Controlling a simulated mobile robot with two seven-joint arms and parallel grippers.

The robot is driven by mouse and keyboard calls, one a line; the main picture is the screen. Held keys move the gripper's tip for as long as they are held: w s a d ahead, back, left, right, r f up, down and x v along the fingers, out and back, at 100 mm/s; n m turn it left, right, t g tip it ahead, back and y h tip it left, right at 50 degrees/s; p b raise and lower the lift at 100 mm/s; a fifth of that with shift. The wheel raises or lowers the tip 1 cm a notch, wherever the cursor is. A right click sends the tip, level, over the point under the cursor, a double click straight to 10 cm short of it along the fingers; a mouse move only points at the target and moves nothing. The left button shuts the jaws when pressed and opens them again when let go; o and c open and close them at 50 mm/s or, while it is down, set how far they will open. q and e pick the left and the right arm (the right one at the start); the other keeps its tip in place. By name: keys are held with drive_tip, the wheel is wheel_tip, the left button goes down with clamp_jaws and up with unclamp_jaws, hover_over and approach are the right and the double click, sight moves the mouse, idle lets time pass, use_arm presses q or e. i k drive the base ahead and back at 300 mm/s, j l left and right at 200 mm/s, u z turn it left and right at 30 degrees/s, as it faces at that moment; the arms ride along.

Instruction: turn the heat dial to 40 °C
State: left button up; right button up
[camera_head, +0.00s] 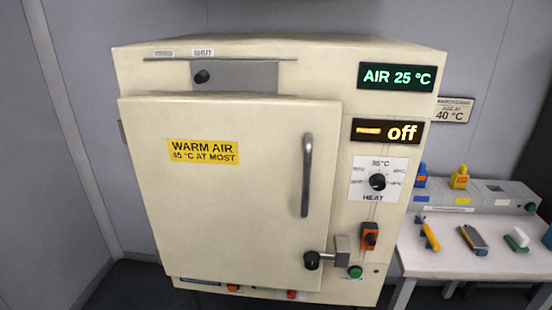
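The heat dial (377,181) is a black round knob on a white scale plate marked HEAT, at the right of the cream oven's (230,60) front. The small scale marks are too blurred to read surely, apart from a mark near 35 °C at the top. I cannot tell exactly where the knob points. A green display (396,77) reads AIR 25 °C. An amber display (386,132) reads off. Neither of my grippers shows in the view.
The oven door (230,200) with its vertical handle (307,175) looks shut, a black-knobbed latch (312,260) below. An orange switch (370,236) and green button (355,272) sit under the dial. A side table (450,262) at right holds tools. A wall sign (453,110) reads 40 °C.

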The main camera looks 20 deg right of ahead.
sight(377, 181)
drive_tip(key=k+l, duration=0.25)
drive_tip(key=l, duration=0.15)
drive_tip(key=k+l, duration=0.55)
drive_tip(key=l, duration=0.25)
drive_tip(key=k+l, duration=0.25)
drive_tip(key=l, duration=0.15)
drive_tip(key=k+l, duration=0.25)
drive_tip(key=l, duration=0.15)
